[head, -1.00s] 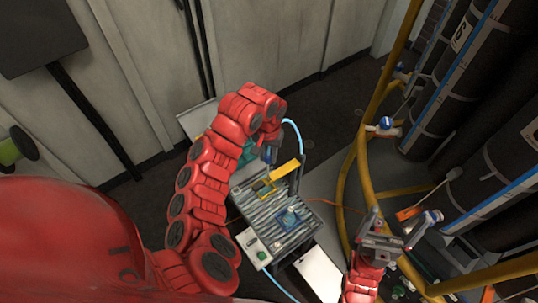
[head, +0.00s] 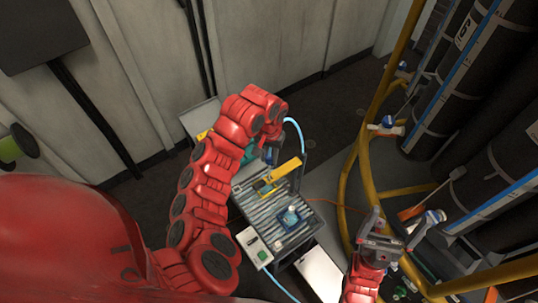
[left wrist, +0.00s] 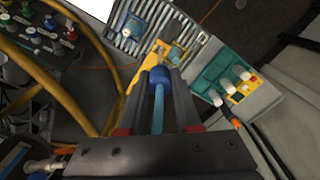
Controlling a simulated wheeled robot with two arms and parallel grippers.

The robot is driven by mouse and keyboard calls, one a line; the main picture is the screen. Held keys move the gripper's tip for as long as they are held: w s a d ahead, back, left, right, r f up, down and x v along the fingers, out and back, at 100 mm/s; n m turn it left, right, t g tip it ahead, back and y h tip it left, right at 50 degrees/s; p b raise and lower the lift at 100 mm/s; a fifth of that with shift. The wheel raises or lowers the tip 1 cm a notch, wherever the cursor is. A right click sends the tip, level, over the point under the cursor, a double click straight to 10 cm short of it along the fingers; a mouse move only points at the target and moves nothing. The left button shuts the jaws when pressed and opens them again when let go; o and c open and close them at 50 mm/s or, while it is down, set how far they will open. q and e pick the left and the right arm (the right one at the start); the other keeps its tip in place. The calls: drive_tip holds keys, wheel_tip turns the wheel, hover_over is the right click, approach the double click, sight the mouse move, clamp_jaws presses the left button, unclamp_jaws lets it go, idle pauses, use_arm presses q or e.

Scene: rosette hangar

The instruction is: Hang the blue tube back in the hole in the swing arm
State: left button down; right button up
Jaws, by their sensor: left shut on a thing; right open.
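My left gripper (head: 272,158) is shut on the blue tube (left wrist: 159,95). In the left wrist view the tube's rounded blue top and paler shaft show between the two dark fingers (left wrist: 158,88). The yellow swing arm (head: 284,172) stands out over the ridged bench top, just to the right of and below the left gripper in the head view. It also shows beyond the fingertips in the left wrist view (left wrist: 148,64). Its hole is not clear to me, and the tube looks apart from it. My right gripper (head: 388,230) is open and empty, right of the bench.
The ridged bench top (head: 262,208) carries a blue block (head: 288,221) with a white-topped piece. A teal rack (left wrist: 217,72) with white-capped tubes and a yellow block stands beside it. A yellow rail (head: 349,180) and dark cylinders (head: 438,85) stand to the right.

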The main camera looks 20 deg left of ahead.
sight(269, 165)
use_arm(q)
drive_tip(key=shift+f, duration=0.4)
drive_tip(key=shift+f+b, duration=1.3)
drive_tip(key=shift+f, duration=0.85)
drive_tip(key=shift+f+b, duration=1.5)
drive_tip(key=shift+f, duration=1.15)
unclamp_jaws()
drive_tip(key=shift+r, duration=0.1)
